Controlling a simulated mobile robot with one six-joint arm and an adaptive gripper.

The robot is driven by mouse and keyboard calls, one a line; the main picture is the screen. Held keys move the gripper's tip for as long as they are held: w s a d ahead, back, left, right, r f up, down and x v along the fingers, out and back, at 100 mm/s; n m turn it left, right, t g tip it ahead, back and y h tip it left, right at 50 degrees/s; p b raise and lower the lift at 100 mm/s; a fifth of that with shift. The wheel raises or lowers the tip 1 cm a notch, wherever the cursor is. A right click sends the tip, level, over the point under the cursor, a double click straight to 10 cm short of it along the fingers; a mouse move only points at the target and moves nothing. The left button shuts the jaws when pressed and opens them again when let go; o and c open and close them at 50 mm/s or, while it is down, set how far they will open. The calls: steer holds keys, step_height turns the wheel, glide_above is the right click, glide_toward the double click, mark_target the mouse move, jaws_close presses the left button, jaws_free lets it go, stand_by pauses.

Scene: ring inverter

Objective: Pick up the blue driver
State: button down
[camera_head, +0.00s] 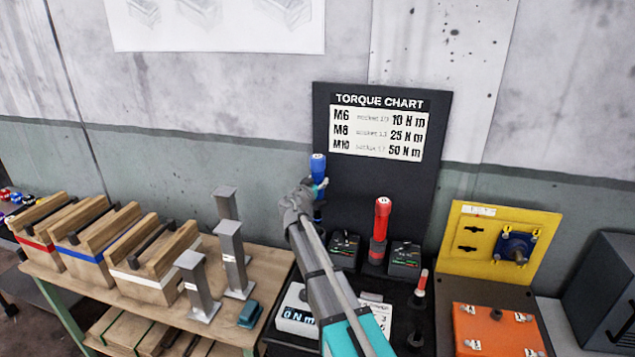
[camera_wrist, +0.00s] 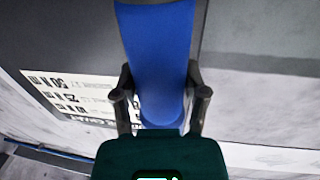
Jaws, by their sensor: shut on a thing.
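The blue driver (camera_head: 318,170) stands upright in front of the black torque chart board in the head view. My gripper (camera_head: 317,188) is around its handle, coming in from below. In the wrist view the blue driver (camera_wrist: 160,50) fills the upper middle, and my gripper (camera_wrist: 160,105) has one finger on each side of it, shut on it. The lower part of the driver is mostly hidden behind my arm, so I cannot tell whether its tip touches the bench or a holder.
A red driver (camera_head: 381,220) stands close on the right, between dark charger-like blocks. The torque chart board (camera_head: 440,130) is right behind. Grey metal posts (camera_head: 232,255) and wooden boxes (camera_head: 150,255) are on the left. A yellow panel (camera_head: 480,235) and orange box (camera_head: 500,330) are right.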

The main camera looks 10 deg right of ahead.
mark_target(314, 170)
steer(key=shift+r+p, duration=2.1)
steer(key=shift+r, duration=0.45)
